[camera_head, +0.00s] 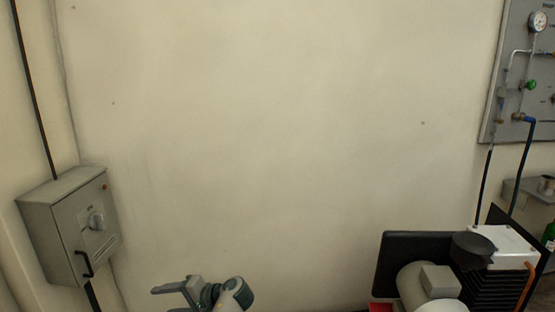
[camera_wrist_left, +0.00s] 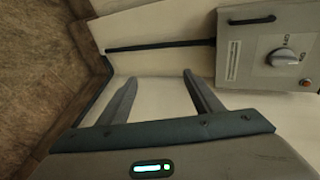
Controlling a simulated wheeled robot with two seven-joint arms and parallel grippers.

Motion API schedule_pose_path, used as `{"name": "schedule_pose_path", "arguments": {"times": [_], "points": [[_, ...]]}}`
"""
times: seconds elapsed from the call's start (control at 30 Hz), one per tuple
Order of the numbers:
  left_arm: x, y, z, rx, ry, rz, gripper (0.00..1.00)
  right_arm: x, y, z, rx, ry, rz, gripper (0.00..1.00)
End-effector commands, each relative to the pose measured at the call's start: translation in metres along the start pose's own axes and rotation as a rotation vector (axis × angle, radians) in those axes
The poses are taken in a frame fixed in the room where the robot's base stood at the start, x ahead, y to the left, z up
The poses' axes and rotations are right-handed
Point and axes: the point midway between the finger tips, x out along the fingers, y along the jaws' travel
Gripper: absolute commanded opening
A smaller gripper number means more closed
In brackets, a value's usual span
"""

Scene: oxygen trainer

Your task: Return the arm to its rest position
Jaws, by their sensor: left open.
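My left gripper (camera_head: 172,290) shows at the bottom edge of the head view, left of centre, with part of my grey and teal left wrist beside it. In the left wrist view the two fingers of my left gripper (camera_wrist_left: 158,90) stand apart, with nothing between them but pale wall behind. The gripper is open and empty, and it touches nothing that I can see. Most of my left arm lies below the head view. My right gripper is in neither view.
A grey switch box (camera_head: 75,228) with a knob and black handle hangs on the left wall; it also shows in the left wrist view (camera_wrist_left: 265,50). A compressor (camera_head: 490,260) stands at lower right, below a gauge panel (camera_head: 522,75). The wall between is bare.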

Motion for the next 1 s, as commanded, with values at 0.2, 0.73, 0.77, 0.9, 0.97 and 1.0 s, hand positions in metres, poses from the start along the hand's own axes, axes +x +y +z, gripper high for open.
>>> {"name": "schedule_pose_path", "arguments": {"times": [0.2, 0.73, 0.77, 0.9, 0.97, 1.0], "points": [[0.017, 0.099, 0.061, -0.02, 0.083, 0.219, 0.59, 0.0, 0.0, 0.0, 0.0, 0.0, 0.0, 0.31], [-0.03, 0.24, 0.226, -0.147, 0.277, 0.721, 0.59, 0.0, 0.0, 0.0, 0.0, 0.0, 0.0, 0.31], [-0.035, 0.243, 0.236, -0.156, 0.288, 0.749, 0.59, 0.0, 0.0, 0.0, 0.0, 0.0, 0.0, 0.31], [-0.067, 0.253, 0.281, -0.201, 0.334, 0.878, 0.59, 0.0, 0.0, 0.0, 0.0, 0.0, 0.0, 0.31], [-0.08, 0.254, 0.298, -0.222, 0.353, 0.929, 0.59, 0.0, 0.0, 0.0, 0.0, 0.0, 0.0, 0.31], [-0.088, 0.253, 0.307, -0.233, 0.363, 0.957, 0.59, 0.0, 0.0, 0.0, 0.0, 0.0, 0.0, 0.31]]}}
